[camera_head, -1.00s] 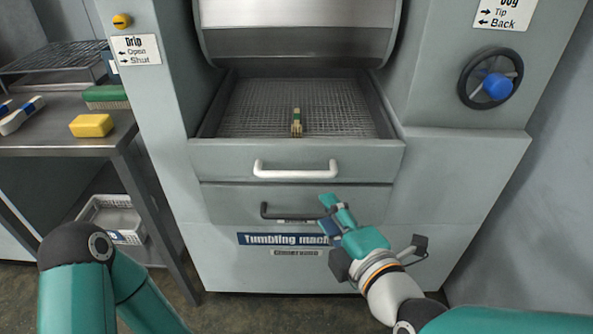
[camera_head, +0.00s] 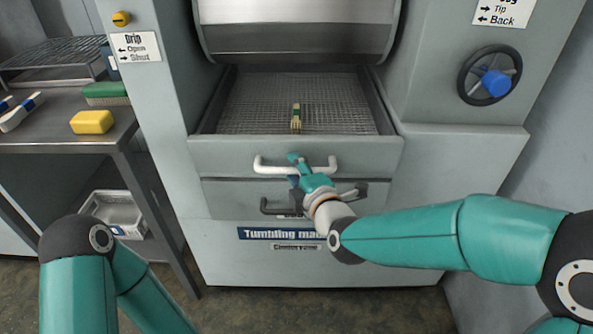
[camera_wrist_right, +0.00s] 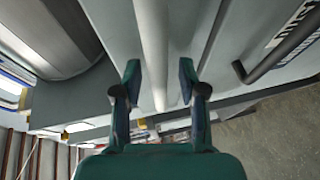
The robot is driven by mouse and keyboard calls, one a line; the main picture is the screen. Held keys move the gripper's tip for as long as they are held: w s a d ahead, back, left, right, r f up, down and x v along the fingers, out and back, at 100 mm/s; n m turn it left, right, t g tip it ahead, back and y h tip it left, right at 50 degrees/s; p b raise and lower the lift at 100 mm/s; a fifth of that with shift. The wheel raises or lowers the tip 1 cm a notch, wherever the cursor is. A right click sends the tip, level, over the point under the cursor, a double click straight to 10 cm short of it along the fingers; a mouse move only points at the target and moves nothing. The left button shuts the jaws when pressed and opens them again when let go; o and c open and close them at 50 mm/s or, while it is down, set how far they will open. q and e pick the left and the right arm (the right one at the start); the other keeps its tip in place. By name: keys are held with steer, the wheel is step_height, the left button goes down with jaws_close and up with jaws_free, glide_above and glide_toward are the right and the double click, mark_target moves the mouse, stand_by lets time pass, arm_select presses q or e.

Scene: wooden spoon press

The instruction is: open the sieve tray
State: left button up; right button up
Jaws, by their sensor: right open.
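The sieve tray (camera_head: 222,150) is the upper drawer of the machine. Its mesh floor shows, with a small wooden piece with a green part (camera_head: 296,118) lying on it. A white bar handle (camera_head: 268,169) is on its front. My right gripper (camera_head: 300,167) is at the middle of this handle and hides part of it. In the right wrist view the white handle (camera_wrist_right: 151,40) runs between the two open fingers of my right gripper (camera_wrist_right: 159,82), with gaps showing on both sides. My left gripper is out of view.
A lower drawer with a black handle (camera_head: 268,209) is just below. A side table (camera_head: 60,135) at the left holds a yellow sponge (camera_head: 92,122), a green brush (camera_head: 106,92) and a rack (camera_head: 50,57).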

jaws_close()
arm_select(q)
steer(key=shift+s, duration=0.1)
arm_select(e)
steer(key=shift+f, duration=0.1)
stand_by(0.4)
